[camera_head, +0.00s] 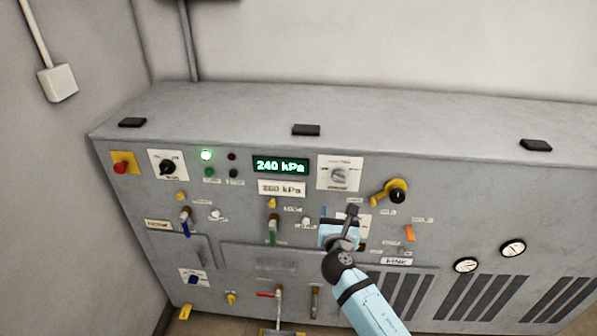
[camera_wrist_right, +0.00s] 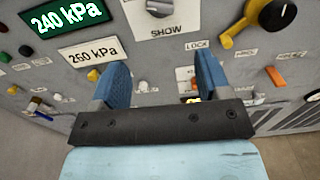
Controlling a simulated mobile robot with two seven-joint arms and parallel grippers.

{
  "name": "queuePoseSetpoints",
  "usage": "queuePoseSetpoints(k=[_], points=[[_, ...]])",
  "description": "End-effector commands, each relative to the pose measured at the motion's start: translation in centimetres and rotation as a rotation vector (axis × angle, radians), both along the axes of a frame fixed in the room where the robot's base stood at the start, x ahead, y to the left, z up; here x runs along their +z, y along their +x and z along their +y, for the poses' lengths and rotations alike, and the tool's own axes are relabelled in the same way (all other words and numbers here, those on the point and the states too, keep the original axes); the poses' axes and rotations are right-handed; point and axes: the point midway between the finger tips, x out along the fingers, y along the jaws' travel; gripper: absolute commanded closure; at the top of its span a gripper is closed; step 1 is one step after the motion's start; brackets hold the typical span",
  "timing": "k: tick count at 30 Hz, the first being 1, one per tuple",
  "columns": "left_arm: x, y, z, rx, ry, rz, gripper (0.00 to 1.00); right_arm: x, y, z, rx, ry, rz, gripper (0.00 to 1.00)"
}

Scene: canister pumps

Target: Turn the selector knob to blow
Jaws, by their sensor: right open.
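Several rotary knobs sit on the grey cabinet front. A grey knob (camera_head: 338,175) is on a white plate near the middle; its plate reads something like SHOW in the wrist view (camera_wrist_right: 159,8). A black knob (camera_head: 168,167) is on a white plate at upper left, and a blue knob (camera_head: 193,278) is on a plate at lower left. I cannot read which one is marked blow. My right gripper (camera_head: 339,213) is open in front of the panel, below the grey knob. Its blue fingers (camera_wrist_right: 160,80) straddle a partly hidden white plate (camera_wrist_right: 185,75). My left gripper is not in view.
A green display (camera_head: 281,166) reads 240 kPa. A yellow crank with a black hub (camera_head: 397,191) and an orange switch (camera_head: 409,233) are to the right of my gripper. Lever valves, including a green one (camera_head: 273,232), are to the left. Two gauges (camera_head: 512,248) are further right.

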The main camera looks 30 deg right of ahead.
Motion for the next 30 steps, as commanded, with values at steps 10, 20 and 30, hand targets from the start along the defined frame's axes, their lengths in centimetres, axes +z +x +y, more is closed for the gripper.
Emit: queuePoseSetpoints(k=[10, 20, 30], points=[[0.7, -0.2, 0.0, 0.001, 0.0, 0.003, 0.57, 0.6, 3.9, -2.4, -0.008, -0.034, 0.007, 0.3], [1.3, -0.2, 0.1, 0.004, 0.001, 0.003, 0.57, 0.4, 9.6, -5.9, -0.007, -0.03, 0.008, 0.3], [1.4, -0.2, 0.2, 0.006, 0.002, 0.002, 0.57, 0.2, 11.9, -7.4, -0.006, -0.03, 0.008, 0.3]])
